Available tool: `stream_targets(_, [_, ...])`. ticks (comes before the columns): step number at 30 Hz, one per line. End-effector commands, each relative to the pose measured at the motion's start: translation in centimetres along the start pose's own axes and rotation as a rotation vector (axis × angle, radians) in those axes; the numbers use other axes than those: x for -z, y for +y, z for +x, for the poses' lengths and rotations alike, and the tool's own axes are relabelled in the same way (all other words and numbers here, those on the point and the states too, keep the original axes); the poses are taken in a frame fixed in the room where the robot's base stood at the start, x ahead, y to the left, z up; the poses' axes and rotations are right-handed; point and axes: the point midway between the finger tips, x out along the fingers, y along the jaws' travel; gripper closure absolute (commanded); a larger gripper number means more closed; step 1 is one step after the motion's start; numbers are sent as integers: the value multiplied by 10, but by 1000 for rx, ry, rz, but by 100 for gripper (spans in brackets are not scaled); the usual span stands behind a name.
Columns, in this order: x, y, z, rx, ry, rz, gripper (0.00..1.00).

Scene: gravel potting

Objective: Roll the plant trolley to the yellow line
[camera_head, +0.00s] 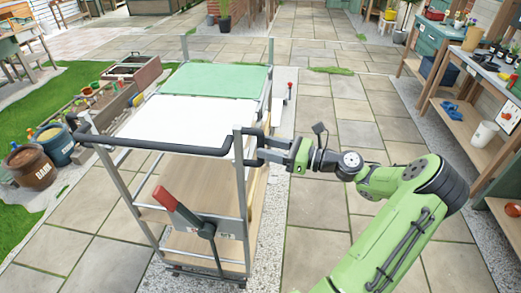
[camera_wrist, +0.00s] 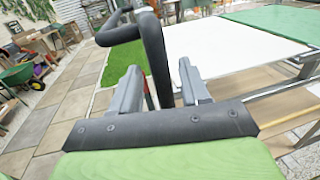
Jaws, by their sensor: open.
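The plant trolley (camera_head: 242,190) stands on the paving in the head view, with a grey metal frame, wooden shelves and a white and green top. Its black handle (camera_head: 160,147) runs along the near side and bends at the right corner. A lever with a red grip (camera_head: 178,207) slants across the near end. My gripper (camera_head: 264,149) is at the handle's right corner, fingers open. In the wrist view, the black handle bar (camera_wrist: 155,50) comes down between the fingertips (camera_wrist: 158,68); I cannot tell whether they touch it. No yellow line shows in either view.
A workbench (camera_head: 480,70) with pots and tools stands at the right. A brown barrel (camera_head: 31,166), a blue pot (camera_head: 55,144) and planter boxes (camera_head: 132,70) stand left of the trolley. Open paving (camera_head: 345,110) lies between trolley and workbench and beyond.

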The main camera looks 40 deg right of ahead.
Motion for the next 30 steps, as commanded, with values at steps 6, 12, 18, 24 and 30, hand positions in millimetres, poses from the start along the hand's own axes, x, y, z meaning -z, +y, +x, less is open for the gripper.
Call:
stream_targets(6, [1, 0, 28, -1, 1, -1, 54])
stream_targets(12, [0, 0, 29, 0, 1, -1, 54])
stream_targets(18, [0, 0, 29, 0, 1, -1, 76])
stream_targets(24, [0, 0, 29, 0, 1, 0, 100])
stream_targets(30, [0, 0, 29, 0, 1, 0, 100])
